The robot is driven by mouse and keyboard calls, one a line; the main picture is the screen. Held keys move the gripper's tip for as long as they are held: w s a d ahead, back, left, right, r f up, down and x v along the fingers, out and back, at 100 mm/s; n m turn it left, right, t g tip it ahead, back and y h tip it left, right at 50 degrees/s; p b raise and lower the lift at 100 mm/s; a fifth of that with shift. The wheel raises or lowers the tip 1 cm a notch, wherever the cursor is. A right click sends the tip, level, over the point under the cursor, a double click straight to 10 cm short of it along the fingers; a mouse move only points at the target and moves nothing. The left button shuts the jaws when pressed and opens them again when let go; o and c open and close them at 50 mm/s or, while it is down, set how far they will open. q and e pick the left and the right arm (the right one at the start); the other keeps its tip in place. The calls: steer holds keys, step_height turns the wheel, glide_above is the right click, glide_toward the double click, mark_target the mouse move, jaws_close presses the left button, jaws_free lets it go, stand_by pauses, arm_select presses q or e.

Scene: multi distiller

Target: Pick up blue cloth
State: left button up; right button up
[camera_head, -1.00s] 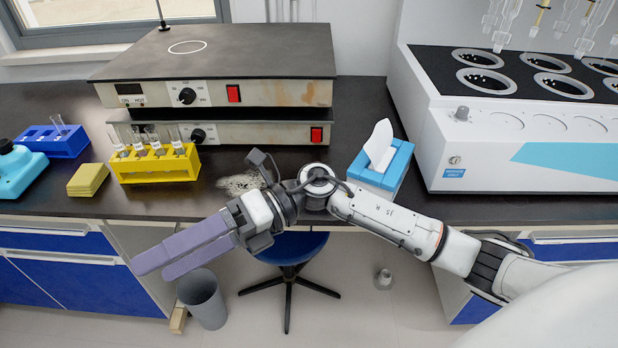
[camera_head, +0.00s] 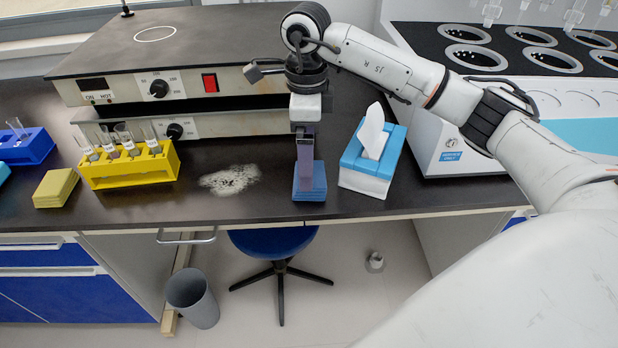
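The blue cloth (camera_head: 309,191) is a small folded-looking block on the dark benchtop, near the front edge and just left of the tissue box. My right gripper (camera_head: 305,165) points down at it. Its purple fingers overlap the upper part of the cloth in the picture. The fingers show edge-on, so I cannot tell how far apart they are or whether they touch the cloth. The cloth's upper part is partly hidden by the fingers. My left gripper is not in view.
A blue tissue box (camera_head: 372,165) stands close on the right. A pale powder spill (camera_head: 230,179) lies to the left, then a yellow test tube rack (camera_head: 130,166) and yellow cloths (camera_head: 56,188). A heating device (camera_head: 180,80) stands behind.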

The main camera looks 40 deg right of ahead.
mark_target(318, 193)
steer(key=f, duration=0.5)
steer(key=shift+s+d+f, duration=0.15)
steer(key=shift+s, duration=0.05)
steer(key=shift+c, duration=0.2)
steer(key=c, duration=1.1)
